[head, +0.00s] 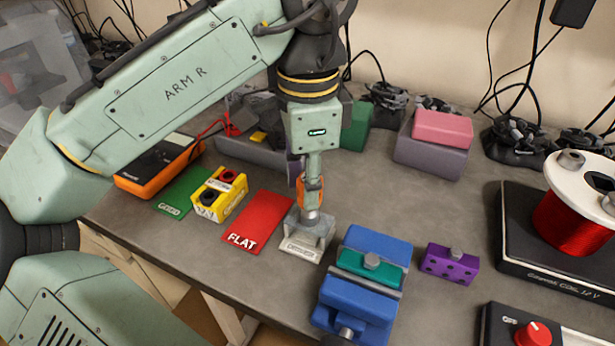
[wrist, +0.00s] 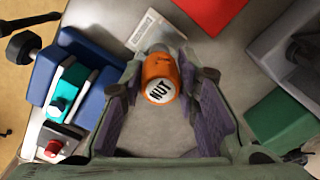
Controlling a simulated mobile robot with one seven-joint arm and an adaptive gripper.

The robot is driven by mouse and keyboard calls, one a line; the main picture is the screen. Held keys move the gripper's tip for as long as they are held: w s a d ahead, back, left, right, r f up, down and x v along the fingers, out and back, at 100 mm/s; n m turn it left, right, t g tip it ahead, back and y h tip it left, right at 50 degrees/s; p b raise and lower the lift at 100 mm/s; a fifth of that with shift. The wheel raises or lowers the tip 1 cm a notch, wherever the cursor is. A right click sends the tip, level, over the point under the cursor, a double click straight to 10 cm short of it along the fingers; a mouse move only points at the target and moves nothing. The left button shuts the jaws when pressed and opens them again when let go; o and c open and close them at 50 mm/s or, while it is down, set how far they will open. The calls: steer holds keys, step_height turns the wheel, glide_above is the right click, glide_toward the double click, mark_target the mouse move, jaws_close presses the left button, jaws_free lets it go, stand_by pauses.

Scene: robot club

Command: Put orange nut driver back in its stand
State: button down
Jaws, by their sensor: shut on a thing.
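The orange nut driver (head: 314,190) is upright, and my gripper (head: 308,178) is shut around its handle from above. In the wrist view the driver's end cap, marked NUT (wrist: 160,82), sits between the purple pads of my gripper (wrist: 163,90). The driver's grey lower end points down over the small grey stand (head: 303,246), which has a pale label on its front. The stand's label also shows in the wrist view (wrist: 152,30). The driver hides part of the stand, and I cannot tell whether its lower end is seated or just above.
A red FLAT mat (head: 255,222) and a yellow box (head: 218,194) lie left of the stand. A blue vise (head: 358,290) with a teal block stands close right, then a purple block (head: 449,263). A grey bin (head: 258,152) is behind. Bare table lies right of my gripper.

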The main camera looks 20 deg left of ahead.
steer(key=shift+f+p, duration=0.25)
steer(key=shift+p, duration=0.25)
stand_by(0.4)
steer(key=shift+f, duration=1.35)
stand_by(0.9)
stand_by(0.6)
steer(key=shift+s+f+p, duration=0.15)
steer(key=shift+f+p, duration=0.2)
steer(key=shift+p, duration=0.35)
stand_by(1.0)
steer(key=c, duration=1.4)
jaws_free()
steer(key=shift+c, duration=0.2)
steer(key=shift+o, duration=0.2)
steer(key=shift+r, duration=0.15)
